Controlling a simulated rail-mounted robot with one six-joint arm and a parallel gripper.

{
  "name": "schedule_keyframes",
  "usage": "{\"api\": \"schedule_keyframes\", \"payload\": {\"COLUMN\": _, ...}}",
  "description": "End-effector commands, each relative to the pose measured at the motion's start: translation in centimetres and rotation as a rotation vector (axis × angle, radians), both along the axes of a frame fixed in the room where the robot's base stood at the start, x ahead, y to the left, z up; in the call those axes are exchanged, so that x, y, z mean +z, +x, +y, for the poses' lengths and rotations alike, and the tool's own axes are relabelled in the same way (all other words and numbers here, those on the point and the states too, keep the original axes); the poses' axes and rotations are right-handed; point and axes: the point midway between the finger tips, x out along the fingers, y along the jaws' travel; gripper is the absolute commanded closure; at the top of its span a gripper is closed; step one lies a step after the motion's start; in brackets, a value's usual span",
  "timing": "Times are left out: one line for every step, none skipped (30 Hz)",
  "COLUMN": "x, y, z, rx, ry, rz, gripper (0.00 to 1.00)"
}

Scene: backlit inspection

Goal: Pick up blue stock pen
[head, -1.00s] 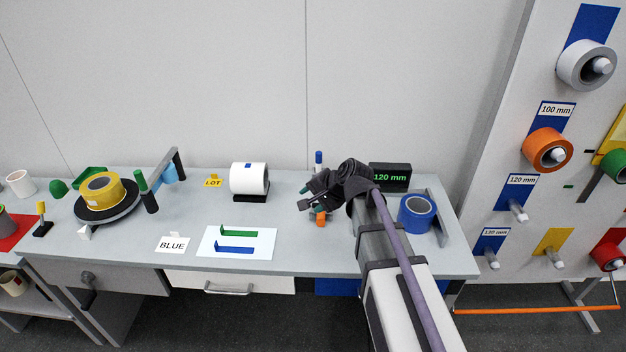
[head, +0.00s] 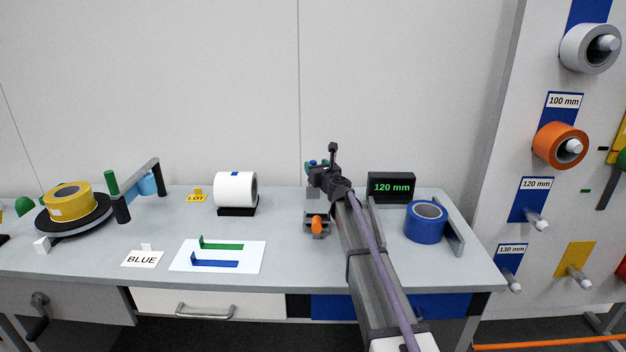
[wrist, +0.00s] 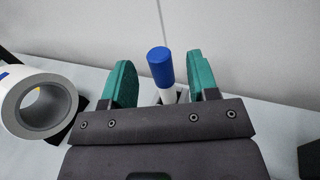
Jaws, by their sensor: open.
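The blue stock pen (wrist: 160,68) has a blue cap and a white body. In the wrist view it stands roughly upright, seen in the gap between the two green fingers of my gripper (wrist: 163,80). The fingers are apart and I see a gap on each side of the pen. Its lower part is hidden by the gripper's dark body. In the head view my gripper (head: 316,166) is over the back of the table, and the pen is almost wholly hidden there, with only a bit of blue showing.
A white roll (head: 235,189) on a black stand is left of my gripper; it also shows in the wrist view (wrist: 40,100). A 120 mm display (head: 391,187) and a blue tape roll (head: 425,222) are to the right. An orange-handled item (head: 317,225) lies in front.

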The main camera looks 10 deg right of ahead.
Motion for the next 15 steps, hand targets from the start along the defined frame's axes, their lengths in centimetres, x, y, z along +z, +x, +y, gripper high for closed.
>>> {"api": "schedule_keyframes", "payload": {"x": 0.0, "y": 0.5, "z": 0.1, "rx": 0.001, "ry": -0.001, "rz": 0.000, "gripper": 0.46}}
{"api": "schedule_keyframes", "payload": {"x": -0.1, "y": 0.9, "z": 0.2, "rx": 0.001, "ry": -0.001, "rz": 0.000, "gripper": 0.46}}
{"api": "schedule_keyframes", "payload": {"x": -0.1, "y": 1.6, "z": 0.4, "rx": 0.001, "ry": -0.001, "rz": 0.000, "gripper": 0.46}}
{"api": "schedule_keyframes", "payload": {"x": -0.2, "y": 2.2, "z": 0.5, "rx": 0.002, "ry": -0.001, "rz": 0.000, "gripper": 0.46}}
{"api": "schedule_keyframes", "payload": {"x": -0.2, "y": 2.8, "z": 0.6, "rx": 0.002, "ry": -0.001, "rz": 0.000, "gripper": 0.46}}
{"api": "schedule_keyframes", "payload": {"x": -0.2, "y": 3.6, "z": 0.8, "rx": 0.002, "ry": -0.002, "rz": 0.000, "gripper": 0.46}}
{"api": "schedule_keyframes", "payload": {"x": -0.2, "y": 4.2, "z": 0.9, "rx": 0.002, "ry": -0.002, "rz": 0.000, "gripper": 0.46}}
{"api": "schedule_keyframes", "payload": {"x": -0.2, "y": 4.6, "z": 1.0, "rx": 0.002, "ry": -0.002, "rz": 0.000, "gripper": 0.46}}
{"api": "schedule_keyframes", "payload": {"x": -0.2, "y": 4.9, "z": 1.1, "rx": 0.002, "ry": -0.002, "rz": 0.000, "gripper": 0.46}}
{"api": "schedule_keyframes", "payload": {"x": -0.2, "y": 5.0, "z": 1.1, "rx": 0.002, "ry": -0.002, "rz": 0.000, "gripper": 0.46}}
{"api": "schedule_keyframes", "payload": {"x": -0.2, "y": 5.0, "z": 1.1, "rx": 0.002, "ry": -0.002, "rz": 0.000, "gripper": 0.46}}
{"api": "schedule_keyframes", "payload": {"x": -0.2, "y": 5.0, "z": 1.1, "rx": 0.001, "ry": -0.002, "rz": 0.000, "gripper": 0.46}}
{"api": "schedule_keyframes", "payload": {"x": -0.2, "y": 4.9, "z": 1.1, "rx": 0.001, "ry": -0.002, "rz": 0.000, "gripper": 0.46}}
{"api": "schedule_keyframes", "payload": {"x": -0.2, "y": 4.9, "z": 1.1, "rx": 0.001, "ry": -0.002, "rz": 0.000, "gripper": 0.46}}
{"api": "schedule_keyframes", "payload": {"x": -0.2, "y": 4.9, "z": 1.1, "rx": 0.001, "ry": -0.002, "rz": 0.000, "gripper": 0.46}}
